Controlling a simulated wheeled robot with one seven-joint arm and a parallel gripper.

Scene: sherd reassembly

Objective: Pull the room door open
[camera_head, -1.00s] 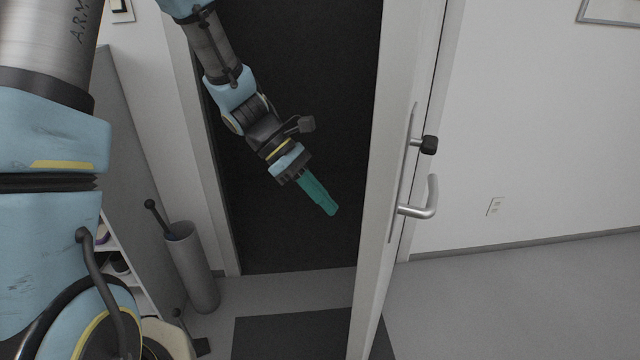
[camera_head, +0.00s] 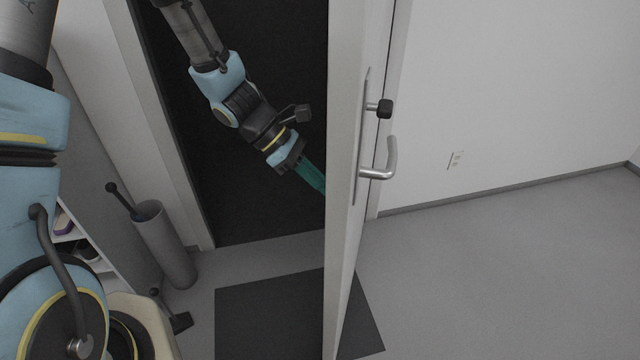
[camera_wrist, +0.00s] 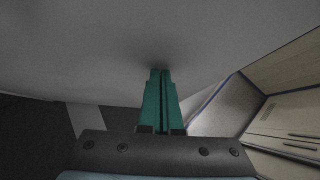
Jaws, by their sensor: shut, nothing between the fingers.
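The white room door (camera_head: 340,230) stands ajar, seen nearly edge-on, with the dark doorway (camera_head: 270,90) to its left. Its silver lever handle (camera_head: 380,165) and a black knob (camera_head: 384,108) are on the right face. My gripper (camera_head: 317,182) is on the doorway side, with its teal fingertips partly hidden behind the door's edge. In the wrist view the fingers (camera_wrist: 161,95) are shut together and empty, pointing at a plain pale surface that looks like the door's face. They are very close to it; I cannot tell whether they touch.
A grey cylindrical bin (camera_head: 165,245) holding a dark-handled rod stands left of the doorway, beside a shelf unit (camera_head: 85,250). A dark mat (camera_head: 270,315) lies on the floor under the door. The grey floor (camera_head: 500,270) to the right is clear.

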